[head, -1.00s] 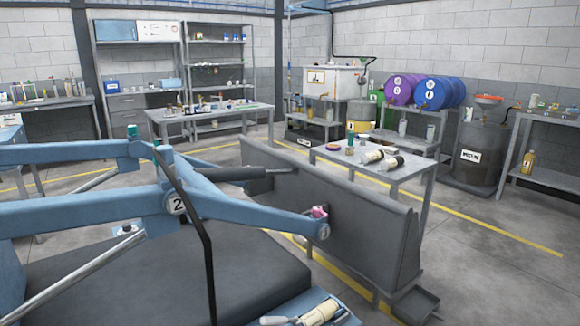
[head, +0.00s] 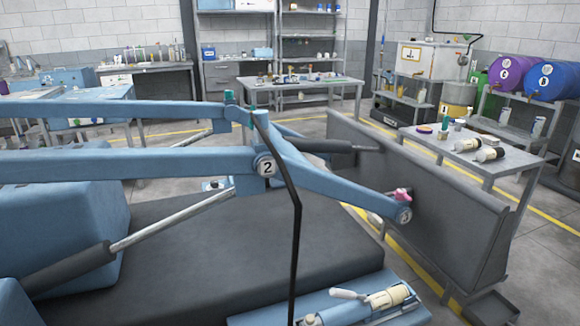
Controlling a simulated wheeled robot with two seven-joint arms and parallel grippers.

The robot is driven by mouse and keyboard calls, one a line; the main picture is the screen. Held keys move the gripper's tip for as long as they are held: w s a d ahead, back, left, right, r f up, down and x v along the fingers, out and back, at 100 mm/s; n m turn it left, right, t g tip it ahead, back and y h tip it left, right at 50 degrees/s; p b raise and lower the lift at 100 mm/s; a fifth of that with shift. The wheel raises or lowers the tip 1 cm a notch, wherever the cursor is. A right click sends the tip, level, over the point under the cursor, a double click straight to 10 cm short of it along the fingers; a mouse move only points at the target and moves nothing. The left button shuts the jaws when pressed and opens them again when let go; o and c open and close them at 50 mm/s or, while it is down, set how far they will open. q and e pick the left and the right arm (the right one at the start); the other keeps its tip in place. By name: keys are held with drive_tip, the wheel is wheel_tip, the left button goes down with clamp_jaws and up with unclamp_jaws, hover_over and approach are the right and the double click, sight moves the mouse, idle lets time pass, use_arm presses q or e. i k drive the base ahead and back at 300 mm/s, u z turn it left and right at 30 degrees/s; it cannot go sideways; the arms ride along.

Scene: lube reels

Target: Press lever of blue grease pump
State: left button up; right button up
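I cannot single out a blue grease pump with certainty. A large blue machine (head: 140,162) with jointed arms fills the left and middle of the head view. Its joints carry the labels 2 and 3. At the bottom edge, a blue part (head: 350,315) has a cream cylinder (head: 390,297) and a pale, lever-like handle (head: 348,294) on it. The frame cuts off its lower side. Neither of my grippers is in view.
A grey panel (head: 440,200) stands right of the machine. Behind it is a grey table (head: 505,165) with bottles. Purple (head: 508,72) and blue (head: 552,80) drums lie at the right. Open floor with yellow lines (head: 175,132) runs behind the machine.

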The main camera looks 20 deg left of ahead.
sight(335, 292)
drive_tip(key=k, duration=0.65)
drive_tip(key=z, duration=0.5)
drive_tip(key=i, duration=1.25)
drive_tip(key=u, duration=0.1)
